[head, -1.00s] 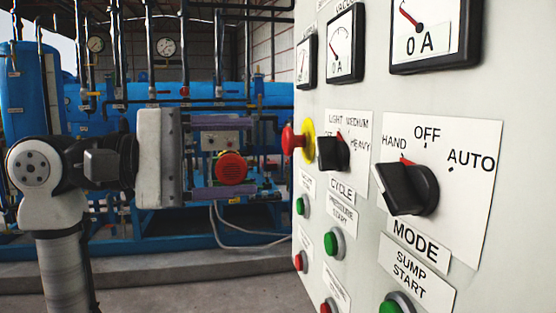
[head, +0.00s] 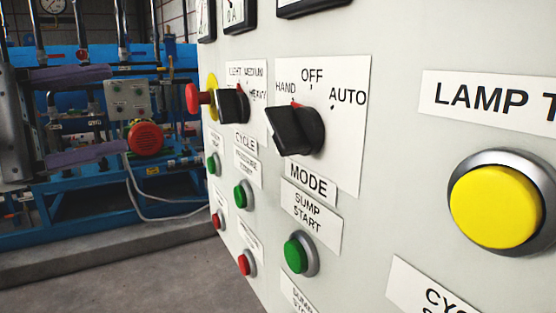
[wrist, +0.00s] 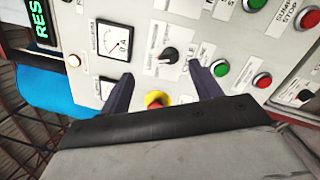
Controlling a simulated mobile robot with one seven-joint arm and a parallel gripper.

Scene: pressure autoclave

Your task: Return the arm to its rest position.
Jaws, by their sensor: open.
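My gripper (head: 119,110) is at the left edge of the head view, partly cut off. Its two dark purple fingers point right and are spread apart with nothing between them. In the wrist view my gripper (wrist: 161,72) also shows open, its fingers facing the grey control panel (wrist: 185,30). The red emergency button with its yellow collar (wrist: 158,99) shows between the finger bases there, but no contact with the fingers is visible. The rest of my arm is out of the head view.
The panel (head: 385,50) fills the right side, with a mode knob (head: 295,130) towards HAND, a cycle knob (head: 232,106), a yellow lamp button (head: 495,205) and several green and red buttons. Blue machinery with a red round part (head: 145,138) stands behind. Grey floor (head: 150,280) is clear at lower left.

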